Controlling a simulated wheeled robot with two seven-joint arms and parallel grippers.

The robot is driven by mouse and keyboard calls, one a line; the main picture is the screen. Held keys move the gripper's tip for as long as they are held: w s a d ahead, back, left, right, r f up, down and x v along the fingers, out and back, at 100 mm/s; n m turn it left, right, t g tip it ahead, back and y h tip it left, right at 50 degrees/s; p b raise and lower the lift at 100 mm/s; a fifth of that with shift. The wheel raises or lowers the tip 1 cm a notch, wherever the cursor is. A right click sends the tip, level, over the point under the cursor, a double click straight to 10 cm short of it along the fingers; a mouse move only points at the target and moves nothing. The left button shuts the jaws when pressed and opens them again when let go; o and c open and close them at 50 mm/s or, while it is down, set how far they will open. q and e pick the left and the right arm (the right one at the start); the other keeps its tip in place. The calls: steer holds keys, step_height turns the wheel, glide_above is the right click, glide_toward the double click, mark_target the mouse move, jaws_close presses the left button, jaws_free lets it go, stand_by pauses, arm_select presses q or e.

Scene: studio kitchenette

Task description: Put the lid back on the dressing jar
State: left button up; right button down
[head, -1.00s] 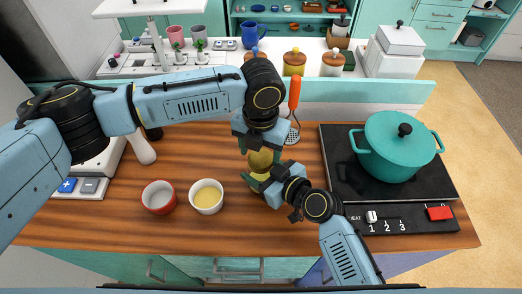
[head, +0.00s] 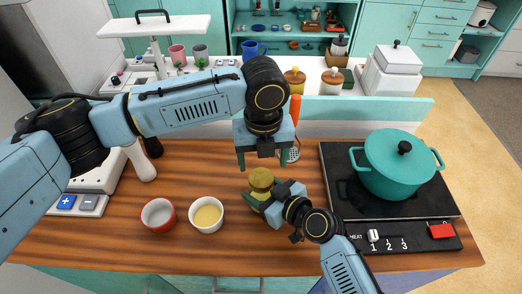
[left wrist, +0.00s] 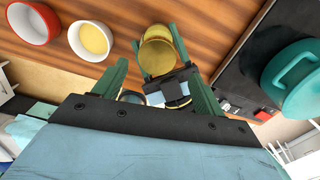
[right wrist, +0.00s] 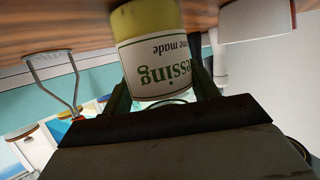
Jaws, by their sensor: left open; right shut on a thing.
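The dressing jar (head: 258,194) stands upright on the wooden counter, left of the hob. The gold lid (head: 261,176) rests on its top; I cannot tell whether it sits fully flush. My right gripper (head: 266,203) is shut around the jar's side; the right wrist view shows the jar's white label (right wrist: 160,68) between its fingers. My left gripper (head: 262,159) is open and empty just above and behind the lid, apart from it. In the left wrist view the lid (left wrist: 158,57) shows between the open fingers.
A red bowl (head: 158,215) and a white bowl with yellow contents (head: 206,215) stand left of the jar. A teal pot (head: 396,165) sits on the black hob (head: 335,180) at right. An orange-handled utensil (head: 295,110) is behind my left gripper.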

arm_select(q)
steer(key=n, duration=0.6)
steer(key=shift+r, duration=0.2)
steer(key=n, duration=0.5)
steer(key=shift+d+r+n, duration=0.1)
steer(key=shift+r+n, duration=0.1)
steer(key=shift+n, duration=0.1)
steer(key=n, duration=0.5)
steer(key=shift+s+r+n, duration=0.1)
steer(key=shift+r+n, duration=0.05)
steer(key=shift+n, duration=0.25)
steer(key=n, duration=0.3)
steer(key=shift+r+n, duration=0.15)
steer(key=shift+n, duration=0.15)
steer(key=n, duration=0.5)
steer(key=shift+r+n, duration=0.2)
steer(key=shift+n, duration=0.1)
steer(key=n, duration=0.5)
steer(key=shift+r+n, duration=0.15)
steer(key=shift+n, duration=0.25)
steer(key=n, duration=0.5)
steer(key=shift+a+r+n, duration=0.2)
steer(key=shift+n, duration=0.1)
steer(key=n, duration=0.5)
steer(key=shift+a+r, duration=0.1)
steer(key=shift+r, duration=0.05)
